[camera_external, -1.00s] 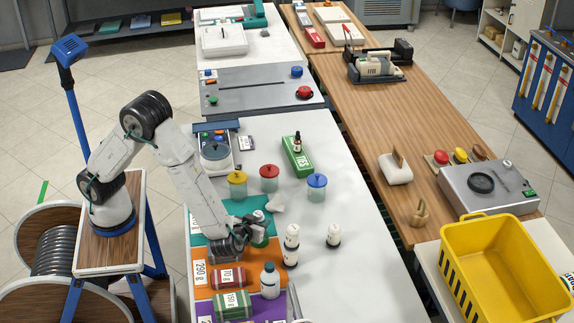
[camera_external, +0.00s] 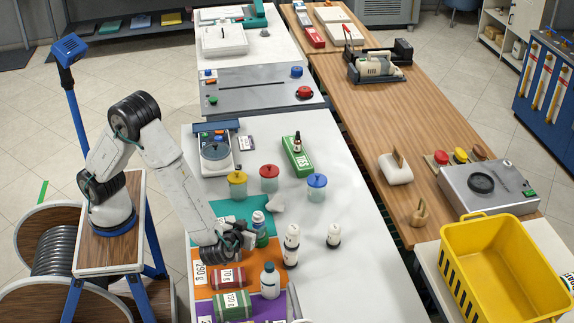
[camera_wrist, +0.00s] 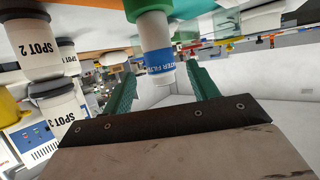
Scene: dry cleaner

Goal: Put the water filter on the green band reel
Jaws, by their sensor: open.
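The water filter (camera_external: 258,219) is a small white upright bottle with a blue label. It is on the teal and orange part of the counter. It also shows upside down in the wrist view (camera_wrist: 160,62), with part of its label readable. It appears to stand on a green cylinder (camera_wrist: 149,12), which looks like the green band reel; the same green shows below the filter in the external view (camera_external: 262,239). My gripper (camera_external: 246,234) is open at the left of this stack. In the wrist view its green fingers are apart, one on each side of the filter, with gaps.
A red roll (camera_external: 228,277), a green roll (camera_external: 233,304) and a clear bottle (camera_external: 270,281) are in front. Coloured-lid jars (camera_external: 269,180) stand behind. The counter's right side is clear.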

